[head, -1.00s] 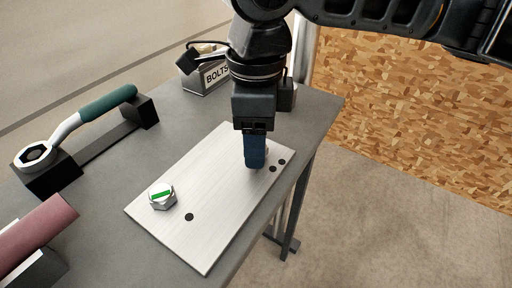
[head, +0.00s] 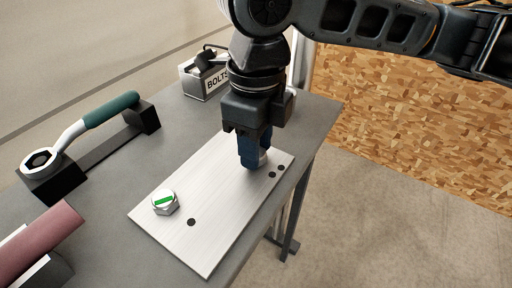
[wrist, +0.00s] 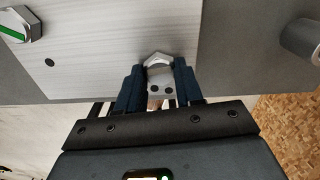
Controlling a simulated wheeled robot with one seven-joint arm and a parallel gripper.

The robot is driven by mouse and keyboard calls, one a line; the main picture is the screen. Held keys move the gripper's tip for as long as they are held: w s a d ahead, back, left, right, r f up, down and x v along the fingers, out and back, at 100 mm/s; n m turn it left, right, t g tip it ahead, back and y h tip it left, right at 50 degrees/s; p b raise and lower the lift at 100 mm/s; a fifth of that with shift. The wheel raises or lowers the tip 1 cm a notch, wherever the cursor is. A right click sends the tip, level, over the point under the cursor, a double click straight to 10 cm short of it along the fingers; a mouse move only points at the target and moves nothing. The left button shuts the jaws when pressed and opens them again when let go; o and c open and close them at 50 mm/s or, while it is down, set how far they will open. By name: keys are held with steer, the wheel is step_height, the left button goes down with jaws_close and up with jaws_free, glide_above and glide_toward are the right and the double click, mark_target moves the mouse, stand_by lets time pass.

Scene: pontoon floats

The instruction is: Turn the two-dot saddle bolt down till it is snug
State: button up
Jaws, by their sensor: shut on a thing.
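The two-dot saddle bolt has a silver hex head (head: 263,158), beside two black dots (head: 276,171) at the far right end of the pale metal plate (head: 205,190). My gripper (head: 252,160) points down with its blue fingers shut on this head. In the wrist view the head (wrist: 158,60) sits between the fingertips of my gripper (wrist: 159,75), with the two dots just below it. The fingers hide part of the head, and I cannot tell whether it touches the plate.
Another hex bolt with a green stripe (head: 165,202) stands near one black dot (head: 191,222). A teal-handled wrench (head: 85,125) lies on a black rack at the left. A BOLTS box (head: 203,80) stands behind. A dull red cylinder (head: 38,240) is at lower left.

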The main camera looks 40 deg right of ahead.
steer(key=m+p, duration=0.1)
steer(key=m, duration=0.4)
steer(key=shift+r+p, duration=0.1)
steer(key=shift+p, duration=0.2)
steer(key=shift+m, duration=1.3)
steer(key=shift+p, duration=0.35)
steer(key=m+p, duration=0.1)
steer(key=m, duration=0.3)
steer(key=m+p, duration=0.2)
steer(key=m, duration=0.3)
steer(key=shift+m+p, duration=0.4)
steer(key=shift+m, duration=1.1)
